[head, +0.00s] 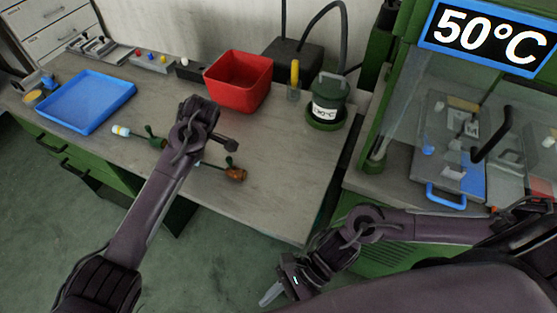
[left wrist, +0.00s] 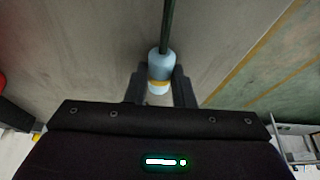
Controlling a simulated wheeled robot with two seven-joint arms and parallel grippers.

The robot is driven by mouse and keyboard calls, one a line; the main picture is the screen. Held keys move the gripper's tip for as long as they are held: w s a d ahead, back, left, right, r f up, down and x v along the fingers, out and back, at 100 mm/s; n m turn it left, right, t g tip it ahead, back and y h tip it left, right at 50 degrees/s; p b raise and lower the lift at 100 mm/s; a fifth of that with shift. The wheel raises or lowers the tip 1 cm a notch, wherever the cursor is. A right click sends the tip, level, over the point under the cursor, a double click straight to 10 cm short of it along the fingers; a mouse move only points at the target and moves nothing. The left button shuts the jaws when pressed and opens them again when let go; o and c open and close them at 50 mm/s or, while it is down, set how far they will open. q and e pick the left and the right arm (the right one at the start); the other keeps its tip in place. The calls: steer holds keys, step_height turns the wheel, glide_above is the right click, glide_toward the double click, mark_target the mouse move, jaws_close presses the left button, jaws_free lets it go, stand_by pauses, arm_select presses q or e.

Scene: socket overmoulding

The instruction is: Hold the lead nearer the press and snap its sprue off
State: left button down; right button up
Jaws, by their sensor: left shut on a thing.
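Two leads lie on the grey bench in the head view. The lead nearer the press (head: 237,174) has a brown end on the right and a green sprue sticking up beside it; its left part is hidden behind my left arm. The other lead (head: 122,131) has a white-and-yellow end and a green sprue. In the left wrist view my left gripper (left wrist: 160,80) is shut around a pale blue plug (left wrist: 159,64) with a yellow band; a dark green cable leads away from it. My right gripper (head: 276,286) hangs low in front of the bench, its fingers unclear.
The green press (head: 378,205) with a 50°C display (head: 490,37) stands at the right. A red bin (head: 238,82), a green pot (head: 327,100) and a blue tray (head: 86,101) stand along the back and left. The bench's front right is bare.

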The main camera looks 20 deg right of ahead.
mark_target(229, 158)
steer(key=w+d+r+m+t+y, duration=0.1)
steer(key=w+r+t, duration=0.1)
steer(key=w, duration=0.5)
steer(key=w+d+r+m+t+y, duration=0.1)
steer(key=w+d+r+t+y, duration=0.1)
steer(key=w, duration=0.5)
steer(key=w+d+r+m+t+y, duration=0.1)
steer(key=w+r+t, duration=0.2)
steer(key=w, duration=0.5)
steer(key=shift+d+m+t, duration=0.3)
steer(key=shift+d+m, duration=0.05)
steer(key=shift+m, duration=0.05)
steer(key=w+d+r+t, duration=0.1)
steer(key=w+d, duration=0.1)
steer(key=w+d+r+t+y, duration=0.1)
steer(key=w+d, duration=0.1)
steer(key=w+d+r, duration=0.1)
steer(key=w+d, duration=0.1)
steer(key=shift+d+r+m+t+y, duration=0.1)
steer(key=shift+d+m+t+y, duration=0.2)
steer(key=shift+t+y, duration=0.1)
steer(key=shift+w+r, duration=0.15)
steer(key=shift+w, duration=0.05)
steer(key=shift+w+a, duration=0.2)
steer(key=shift+a, duration=0.15)
steer(key=x, duration=1)
steer(key=shift+w+a, duration=0.2)
steer(key=shift+a, duration=0.15)
jaws_close()
